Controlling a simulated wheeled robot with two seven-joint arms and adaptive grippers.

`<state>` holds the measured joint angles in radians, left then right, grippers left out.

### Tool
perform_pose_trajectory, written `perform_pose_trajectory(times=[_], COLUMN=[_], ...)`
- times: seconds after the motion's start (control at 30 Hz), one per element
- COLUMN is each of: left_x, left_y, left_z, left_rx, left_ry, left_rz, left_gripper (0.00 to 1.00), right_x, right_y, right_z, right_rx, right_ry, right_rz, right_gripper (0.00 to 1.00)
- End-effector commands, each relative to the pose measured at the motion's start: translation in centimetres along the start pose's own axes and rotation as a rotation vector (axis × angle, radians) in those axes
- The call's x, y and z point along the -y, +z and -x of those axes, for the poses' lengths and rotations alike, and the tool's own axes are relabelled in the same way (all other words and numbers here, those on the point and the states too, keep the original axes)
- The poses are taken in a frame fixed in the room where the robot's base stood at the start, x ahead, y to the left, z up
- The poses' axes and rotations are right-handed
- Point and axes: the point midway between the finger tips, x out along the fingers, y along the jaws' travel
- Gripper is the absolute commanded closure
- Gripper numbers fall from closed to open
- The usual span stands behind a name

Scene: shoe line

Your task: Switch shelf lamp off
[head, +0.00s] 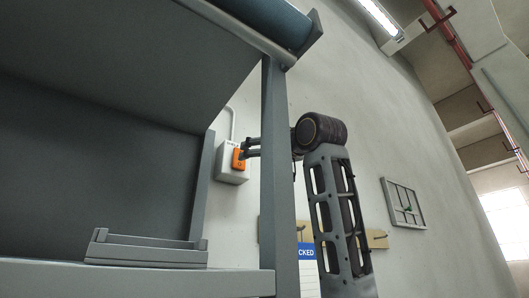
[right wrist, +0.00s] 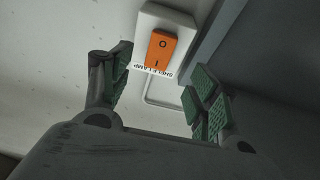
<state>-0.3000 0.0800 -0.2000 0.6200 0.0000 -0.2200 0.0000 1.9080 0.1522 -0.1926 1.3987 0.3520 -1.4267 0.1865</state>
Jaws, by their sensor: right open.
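An orange rocker switch (right wrist: 162,50) marked O and I sits on a pale wall box (right wrist: 149,22) in the right wrist view. A label (right wrist: 150,70) below it reads "SHELF LAMP", upside down. I cannot tell which side of the rocker is pressed. The switch (head: 239,160) and its grey box (head: 230,174) also show in the head view, beyond the shelf post. My right gripper (head: 250,148) is at the switch there, partly behind the post. In the wrist view my right gripper (right wrist: 158,88) is open and empty, its fingers either side below the rocker. Contact is unclear. My left gripper is out of view.
A grey shelf post (head: 276,190) stands close beside my right gripper. A shelf board (head: 150,280) with a small grey rack (head: 145,251) is at left. A wooden rail (head: 376,239) and a framed panel (head: 403,203) are on the wall at right.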

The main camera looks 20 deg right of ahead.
Motion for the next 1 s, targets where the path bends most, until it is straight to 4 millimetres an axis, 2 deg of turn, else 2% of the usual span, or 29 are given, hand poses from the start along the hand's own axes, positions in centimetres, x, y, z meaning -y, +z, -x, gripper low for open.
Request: perform_pose_trajectory(times=[0.2, 0.4, 1.0], left_x=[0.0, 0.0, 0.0], left_y=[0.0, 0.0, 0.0], left_z=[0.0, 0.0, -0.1], left_rx=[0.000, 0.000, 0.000], left_ry=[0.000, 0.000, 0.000], left_rz=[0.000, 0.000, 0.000], left_gripper=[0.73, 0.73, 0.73], right_x=[0.0, 0.0, -0.2], right_y=[0.0, 0.0, -0.3], right_z=[2.1, 3.0, 3.4], right_rx=[-0.002, -0.001, 0.010], right_ry=[0.000, 0.000, 0.013], right_rz=[0.000, 0.001, 0.004], right_gripper=[0.39, 0.39, 0.39])
